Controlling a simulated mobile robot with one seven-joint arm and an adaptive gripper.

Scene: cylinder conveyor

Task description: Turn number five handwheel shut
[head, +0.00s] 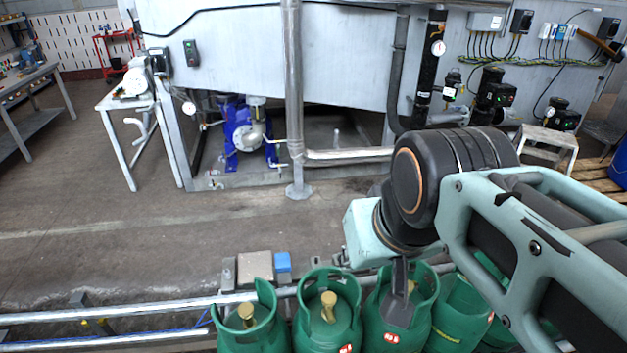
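Green gas cylinders stand in a row along the bottom edge, cut off by the frame. The leftmost cylinder (262,338) and the second cylinder (345,335) show upright brass valves (328,304) inside their collars. My gripper (398,322) points down at the collar of the third cylinder (378,338), in front of its brass valve, which is mostly hidden. Whether the fingers are open or shut, or touch the valve, I cannot tell. A fourth cylinder (452,308) and others to the right are partly covered by my arm. No cylinder numbers are readable, so I cannot tell which handwheel is number five.
Beyond lie open floor, a vertical pipe (293,100), a blue pump (245,135) and a grey tank (240,55). A step stool (548,140) stands right.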

